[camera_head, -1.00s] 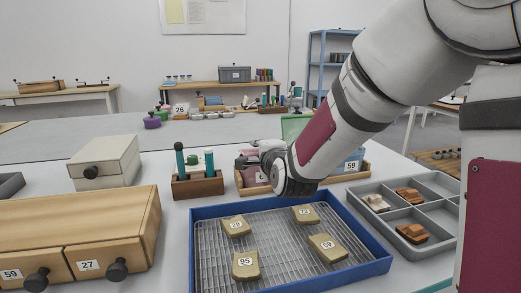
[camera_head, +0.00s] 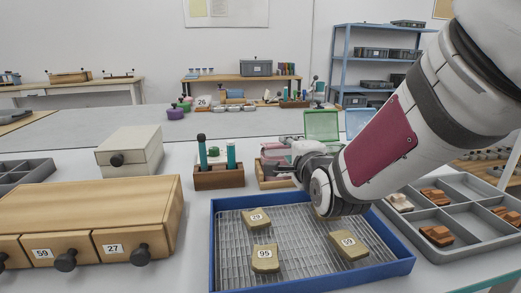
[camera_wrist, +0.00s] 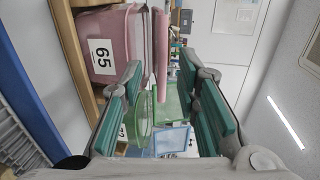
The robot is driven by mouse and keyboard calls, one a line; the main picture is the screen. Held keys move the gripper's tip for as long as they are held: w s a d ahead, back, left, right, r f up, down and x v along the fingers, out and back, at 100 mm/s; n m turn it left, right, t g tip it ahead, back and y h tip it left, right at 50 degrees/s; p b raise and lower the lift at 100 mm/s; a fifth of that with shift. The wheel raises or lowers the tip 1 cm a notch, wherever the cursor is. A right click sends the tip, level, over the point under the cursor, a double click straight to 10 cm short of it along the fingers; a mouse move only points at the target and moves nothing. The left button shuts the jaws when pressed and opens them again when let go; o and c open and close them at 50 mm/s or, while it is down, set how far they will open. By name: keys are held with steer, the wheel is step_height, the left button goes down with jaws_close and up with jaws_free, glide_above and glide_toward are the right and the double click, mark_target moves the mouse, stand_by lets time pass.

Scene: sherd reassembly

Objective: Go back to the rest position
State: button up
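My gripper (camera_wrist: 160,66) is open and empty in the wrist view, its two teal-padded fingers well apart. In the head view my arm comes in from the upper right, and its wrist hangs over the back right of a blue-rimmed tray (camera_head: 213,247). The fingers are hard to make out there. In the tray, on a wire rack, lie tan sherds: one at the back left (camera_head: 256,217), one labelled 95 (camera_head: 265,258) in front and one at the right (camera_head: 349,245). Another at the back is mostly hidden by my wrist.
A pink bin labelled 65 (camera_wrist: 105,55) stands close to the left finger in the wrist view. A wooden drawer cabinet (camera_head: 85,205) is at left, a tool block (camera_head: 218,178) behind the tray, a grey compartment tray (camera_head: 470,215) at right. Green (camera_head: 321,125) and blue bins stand behind.

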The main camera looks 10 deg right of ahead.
steer(key=s+n+g, duration=0.2)
steer(key=s+n, duration=0.3)
steer(key=s, duration=0.2)
steer(key=s+f+n+g, duration=0.1)
steer(key=s+n+g, duration=0.2)
steer(key=s+n, duration=0.2)
steer(key=s+n+g, duration=0.3)
steer(key=s+n, duration=0.2)
steer(key=s, duration=0.4)
steer(key=shift+s+d+f, duration=0.25)
steer(key=shift+f, duration=0.1)
steer(key=s+f+n+g, duration=0.1)
steer(key=s+f+g, duration=0.25)
steer(key=s, duration=0.55)
steer(key=s+f+n+g, duration=0.2)
steer(key=s+g, duration=0.2)
steer(key=s, duration=0.5)
step_height(320, 180, up, 36)
steer(key=t+p, duration=0.3)
steer(key=p, duration=3)
steer(key=shift+s+d+t+p, duration=0.3)
steer(key=shift+d+t+p, duration=0.05)
